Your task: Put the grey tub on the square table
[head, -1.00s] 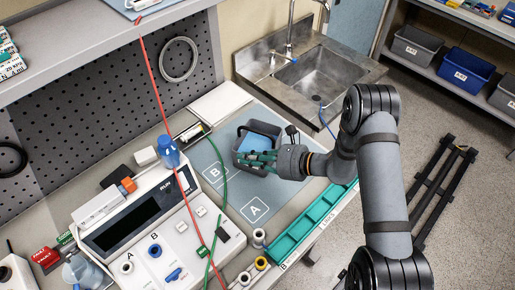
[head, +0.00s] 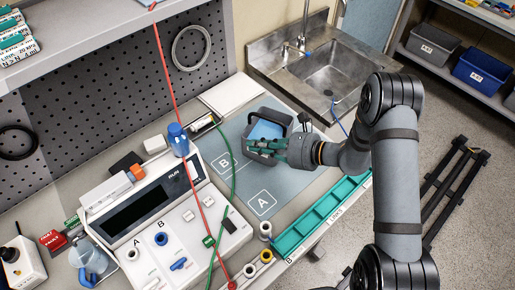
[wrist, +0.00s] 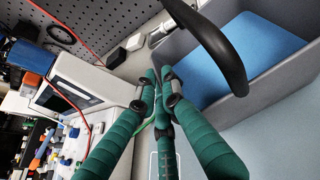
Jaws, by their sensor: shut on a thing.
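The grey tub (head: 251,142) stands at the back of the workbench, beside the pad marked B, with something flat and blue inside. In the wrist view the tub (wrist: 268,103) fills the upper right, and its dark curved handle crosses in front of the blue. My gripper (head: 262,147), with green-wrapped fingers, reaches in from the right and is shut on the tub's near side. In the wrist view the fingers (wrist: 160,76) come together beside the tub's wall; the exact contact is hard to see. No square table can be made out in these frames.
A white pump unit (head: 140,210) stands left of the tub, with red and green lines hanging in front. A teal divided tray (head: 322,215) lies along the bench's front edge. A steel sink (head: 335,75) is behind. Open floor (head: 470,235) lies to the right.

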